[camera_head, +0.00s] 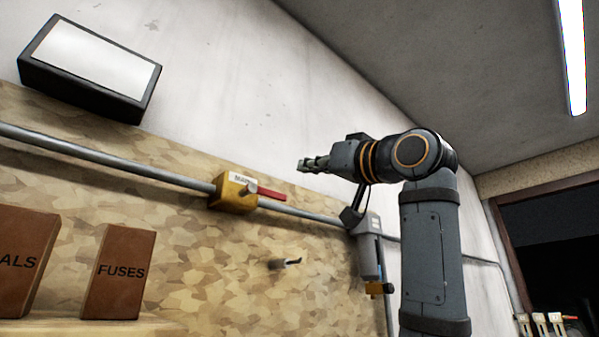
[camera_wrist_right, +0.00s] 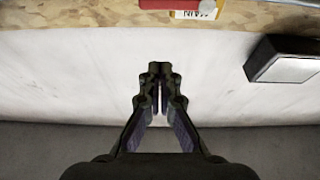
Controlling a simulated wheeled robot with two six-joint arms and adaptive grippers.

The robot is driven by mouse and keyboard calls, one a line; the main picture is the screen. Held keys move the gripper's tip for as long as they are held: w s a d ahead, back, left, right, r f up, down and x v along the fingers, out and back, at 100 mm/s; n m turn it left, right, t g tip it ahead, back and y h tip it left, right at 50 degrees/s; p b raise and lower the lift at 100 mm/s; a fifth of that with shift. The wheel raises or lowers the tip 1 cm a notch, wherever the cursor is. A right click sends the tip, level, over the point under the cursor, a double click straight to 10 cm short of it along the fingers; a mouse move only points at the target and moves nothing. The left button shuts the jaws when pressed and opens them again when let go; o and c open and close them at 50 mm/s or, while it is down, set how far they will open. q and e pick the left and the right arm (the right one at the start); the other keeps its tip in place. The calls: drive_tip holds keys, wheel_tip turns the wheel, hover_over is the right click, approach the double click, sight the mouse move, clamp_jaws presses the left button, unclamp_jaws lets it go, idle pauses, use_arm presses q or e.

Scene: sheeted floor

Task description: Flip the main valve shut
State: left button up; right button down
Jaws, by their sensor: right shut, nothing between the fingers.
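The main valve (camera_head: 231,193) is a yellow body with a white label, set on a grey pipe on the wall. Its red handle (camera_head: 271,194) points right, roughly along the pipe. In the right wrist view the valve's yellow body and label (camera_wrist_right: 200,14) and the red handle (camera_wrist_right: 168,4) show at the top edge, partly cut off. My right gripper (camera_head: 307,164) is shut and empty, up and to the right of the handle and apart from it. In the right wrist view its fingertips (camera_wrist_right: 160,72) meet in front of bare wall. My left gripper is not in view.
The pipe (camera_head: 110,159) runs along the wooden panel. A dark-framed box (camera_head: 90,65) hangs above it. A hook (camera_head: 290,262) juts out below. A FUSES box (camera_head: 119,272) stands on a shelf at lower left. Several small valves (camera_head: 540,322) sit at lower right.

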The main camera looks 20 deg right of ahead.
sight(263, 195)
drive_tip(key=r+p+x, duration=0.1)
drive_tip(key=p+x, duration=0.4)
drive_tip(key=x, duration=0.4)
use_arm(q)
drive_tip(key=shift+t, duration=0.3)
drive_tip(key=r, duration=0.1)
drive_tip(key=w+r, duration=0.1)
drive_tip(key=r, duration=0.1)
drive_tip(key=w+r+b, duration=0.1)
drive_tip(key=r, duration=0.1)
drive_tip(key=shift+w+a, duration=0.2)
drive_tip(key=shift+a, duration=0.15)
use_arm(e)
wheel_tip(263, 195, down, 5)
drive_tip(key=shift+d+f, duration=0.1)
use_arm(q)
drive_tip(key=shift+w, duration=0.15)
